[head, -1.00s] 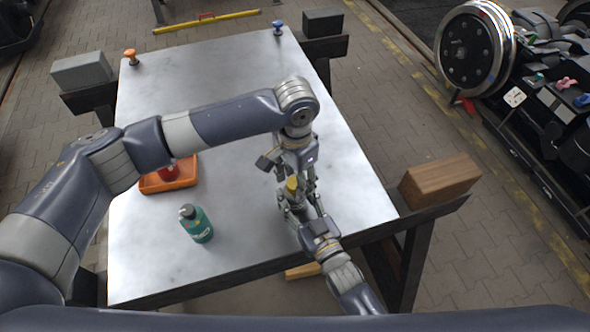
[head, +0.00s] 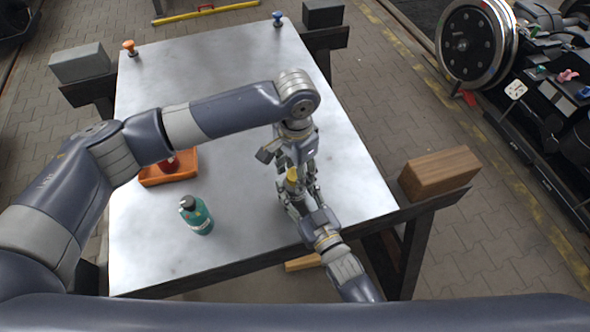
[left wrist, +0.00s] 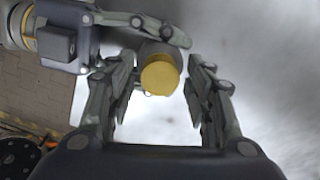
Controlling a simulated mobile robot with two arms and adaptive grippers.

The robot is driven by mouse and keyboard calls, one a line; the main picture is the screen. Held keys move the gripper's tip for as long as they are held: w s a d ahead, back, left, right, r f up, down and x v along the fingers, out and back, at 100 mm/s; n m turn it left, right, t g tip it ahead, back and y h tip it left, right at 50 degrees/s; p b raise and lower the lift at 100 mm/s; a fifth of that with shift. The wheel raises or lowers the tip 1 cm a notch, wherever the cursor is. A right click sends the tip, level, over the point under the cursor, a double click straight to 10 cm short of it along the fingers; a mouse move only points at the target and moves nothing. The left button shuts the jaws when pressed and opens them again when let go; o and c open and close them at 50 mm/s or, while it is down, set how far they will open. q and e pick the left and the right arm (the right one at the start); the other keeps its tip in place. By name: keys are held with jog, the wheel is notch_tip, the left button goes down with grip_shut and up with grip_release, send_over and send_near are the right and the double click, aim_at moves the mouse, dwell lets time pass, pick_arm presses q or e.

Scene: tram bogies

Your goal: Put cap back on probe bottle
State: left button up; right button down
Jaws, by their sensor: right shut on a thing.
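The probe bottle (left wrist: 158,50) is a grey body with a yellow cap (left wrist: 160,76) at its end facing the left wrist camera. The cap also shows in the head view (head: 292,174), between my two grippers. I cannot tell whether it is fully seated. My right gripper (head: 299,192) comes in from the lower right and is shut on the bottle; in the left wrist view it enters from the upper left. My left gripper (left wrist: 163,80) points down from above. Its fingers are apart on either side of the cap, with small gaps. Most of the bottle is hidden.
A green bottle (head: 197,215) with a grey top stands on the metal table (head: 215,262). An orange tray (head: 182,176) holding a red item lies partly behind my left arm. A wooden block (head: 438,174) sits at the right edge.

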pick_arm(q)
jog(key=shift+r, duration=0.1)
notch_tip(320, 180, up, 12)
dwell(0.6)
pick_arm(e)
jog(key=c, duration=0.7)
grip_release()
jog(key=shift+c, duration=0.2)
jog(key=v, duration=1.2)
pick_arm(q)
jog(key=shift+d, duration=0.1)
pick_arm(e)
jog(key=shift+f, duration=0.1)
